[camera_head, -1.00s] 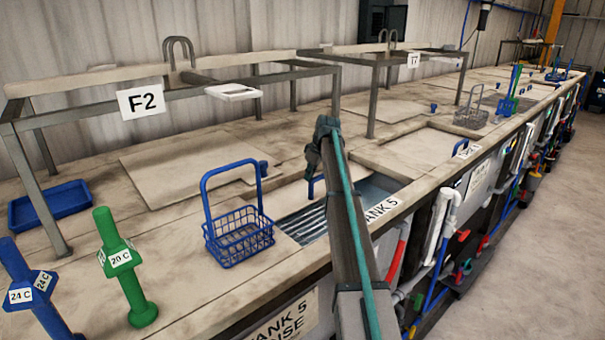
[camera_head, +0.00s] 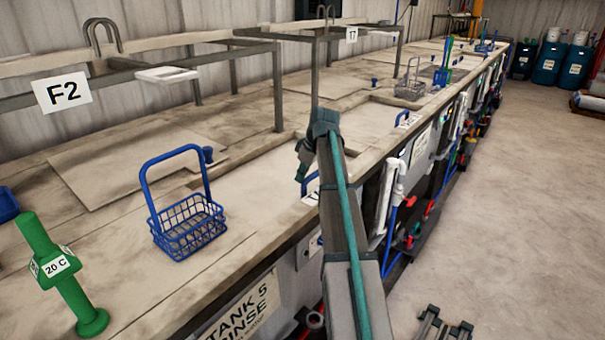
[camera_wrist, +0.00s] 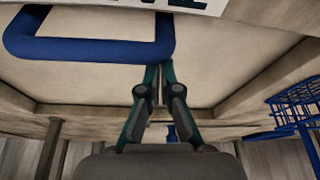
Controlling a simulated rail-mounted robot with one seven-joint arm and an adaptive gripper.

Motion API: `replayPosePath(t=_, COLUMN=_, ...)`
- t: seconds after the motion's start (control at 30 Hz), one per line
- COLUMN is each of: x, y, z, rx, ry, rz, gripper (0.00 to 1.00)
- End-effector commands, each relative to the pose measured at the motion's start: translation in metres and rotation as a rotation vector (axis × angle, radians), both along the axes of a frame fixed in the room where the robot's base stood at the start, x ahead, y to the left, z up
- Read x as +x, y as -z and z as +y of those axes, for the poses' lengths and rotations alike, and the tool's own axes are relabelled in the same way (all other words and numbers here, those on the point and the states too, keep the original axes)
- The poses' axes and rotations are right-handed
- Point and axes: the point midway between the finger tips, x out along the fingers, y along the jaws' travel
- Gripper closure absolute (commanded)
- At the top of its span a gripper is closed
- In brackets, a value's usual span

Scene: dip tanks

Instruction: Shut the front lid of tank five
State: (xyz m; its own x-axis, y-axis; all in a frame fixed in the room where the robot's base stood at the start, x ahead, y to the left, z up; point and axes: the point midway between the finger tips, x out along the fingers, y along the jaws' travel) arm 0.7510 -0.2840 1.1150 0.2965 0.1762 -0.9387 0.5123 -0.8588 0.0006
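Tank five's front lid (camera_head: 255,182) is a flat beige panel. It lies level across the opening beside the blue basket, and no water or grating shows there. Its blue bar handle (camera_head: 312,178) is near the front edge, partly hidden by my arm. In the wrist view the handle (camera_wrist: 90,49) is at upper left, over the lid (camera_wrist: 235,65). My gripper (camera_wrist: 160,68) has its fingers together, with nothing seen between them, just beside the handle's end. In the head view my gripper (camera_head: 304,163) hangs over the lid's front part. Whether it touches the lid I cannot tell.
The blue wire basket (camera_head: 188,228) stands on the tank top to the left. Metal frames (camera_head: 277,85) rise behind. Pipes and valves (camera_head: 392,195) line the tank front.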

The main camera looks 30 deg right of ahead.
Motion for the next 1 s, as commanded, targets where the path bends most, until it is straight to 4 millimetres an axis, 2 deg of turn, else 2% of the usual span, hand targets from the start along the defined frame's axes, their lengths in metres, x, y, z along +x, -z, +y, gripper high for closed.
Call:
replayPosePath(t=0.3, x=-0.006, y=0.002, z=-0.003, rx=-0.005, ry=0.004, rz=0.013, gripper=1.0)
replayPosePath(t=0.47, x=-0.002, y=0.002, z=-0.001, rx=-0.005, ry=0.004, rz=0.014, gripper=1.0)
replayPosePath(t=0.57, x=0.006, y=0.001, z=0.003, rx=-0.005, ry=0.003, rz=0.013, gripper=1.0)
replayPosePath(t=0.77, x=0.04, y=-0.005, z=0.019, rx=-0.003, ry=-0.002, rz=0.006, gripper=1.0)
replayPosePath(t=1.0, x=0.023, y=-0.048, z=0.009, rx=-0.004, ry=0.002, rz=0.001, gripper=1.0)
